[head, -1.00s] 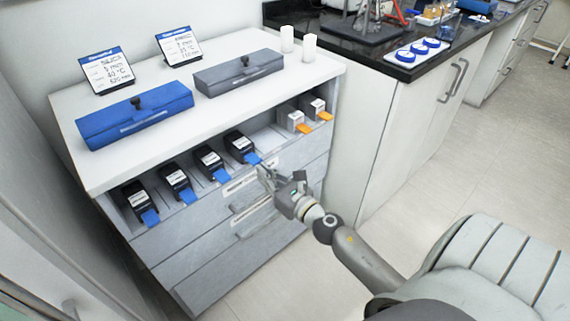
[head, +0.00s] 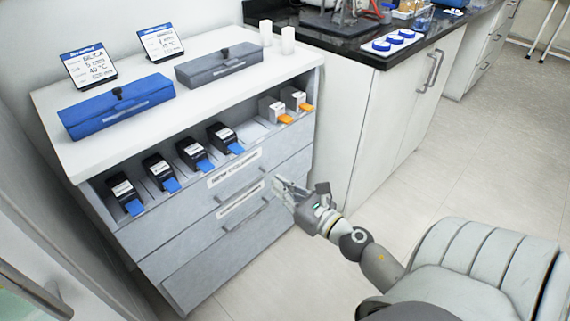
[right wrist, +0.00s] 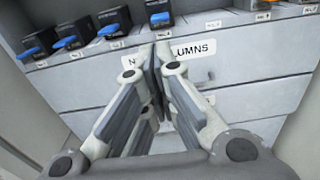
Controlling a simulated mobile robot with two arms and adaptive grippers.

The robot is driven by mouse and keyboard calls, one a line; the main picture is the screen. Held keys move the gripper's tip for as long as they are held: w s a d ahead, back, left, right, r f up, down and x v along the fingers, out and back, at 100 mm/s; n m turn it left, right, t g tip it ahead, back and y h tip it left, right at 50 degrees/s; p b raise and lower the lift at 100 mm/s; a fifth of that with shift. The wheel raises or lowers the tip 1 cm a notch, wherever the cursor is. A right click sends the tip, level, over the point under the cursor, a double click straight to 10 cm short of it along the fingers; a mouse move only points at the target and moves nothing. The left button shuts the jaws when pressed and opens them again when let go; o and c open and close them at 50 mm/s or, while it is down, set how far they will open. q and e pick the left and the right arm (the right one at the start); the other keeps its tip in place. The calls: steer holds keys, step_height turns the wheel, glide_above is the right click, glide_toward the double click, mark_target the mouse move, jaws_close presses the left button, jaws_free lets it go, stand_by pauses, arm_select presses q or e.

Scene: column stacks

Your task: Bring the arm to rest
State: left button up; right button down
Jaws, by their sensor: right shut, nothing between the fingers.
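My right gripper (head: 281,187) is in front of the cabinet's drawers, a little below and right of the "NEW COLUMNS" label (head: 234,167). It is shut and holds nothing. In the right wrist view its two fingers (right wrist: 158,62) meet at the tips, with the label behind them partly covered. I cannot tell how far the tips are from the drawer fronts. My left gripper is not in view.
The white cabinet (head: 105,158) has an open shelf with several black blue-tabbed boxes and two white orange-tabbed boxes (head: 272,109). Blue (head: 118,106) and grey (head: 220,65) cases lie on top. A dark counter (head: 345,45) stands behind right. Floor (head: 425,185) is clear right of the cabinet.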

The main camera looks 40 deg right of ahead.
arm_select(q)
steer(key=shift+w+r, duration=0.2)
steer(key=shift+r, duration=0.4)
arm_select(e)
steer(key=shift+s, duration=0.65)
